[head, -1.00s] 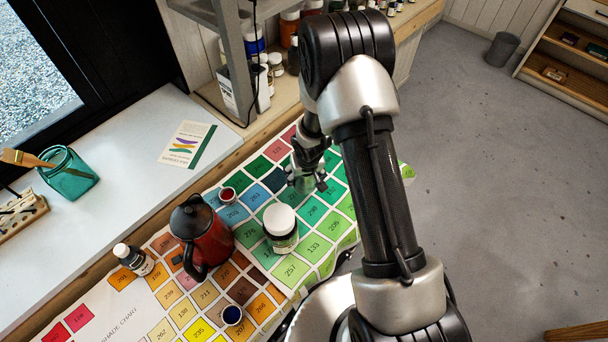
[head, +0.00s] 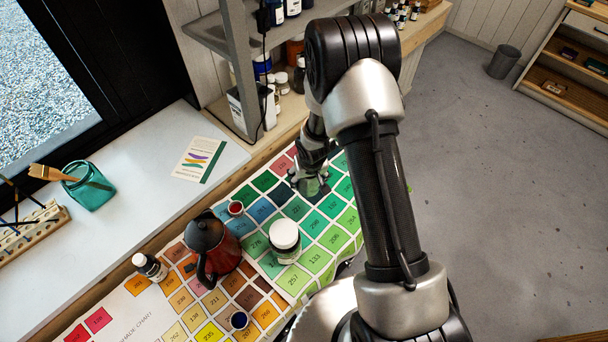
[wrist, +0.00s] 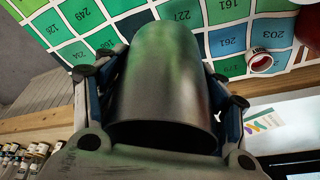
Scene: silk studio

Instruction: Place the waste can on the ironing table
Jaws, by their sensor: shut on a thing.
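My gripper (head: 312,184) is shut on a grey metal can, the waste can (wrist: 165,75), with a finger on each side of it in the wrist view. The can is a smooth cylinder with a green sheen and a dark round end facing the wrist camera. In the head view it is small and mostly hidden by the gripper, over the far part of the shade chart (head: 316,259). I cannot tell how high it is above the chart. No ironing table can be made out for sure.
On the chart stand a red-and-black kettle (head: 212,245), a white-lidded jar (head: 285,242), a small bottle (head: 150,266) and small paint cups. A grey shelf unit (head: 225,55) stands close behind.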

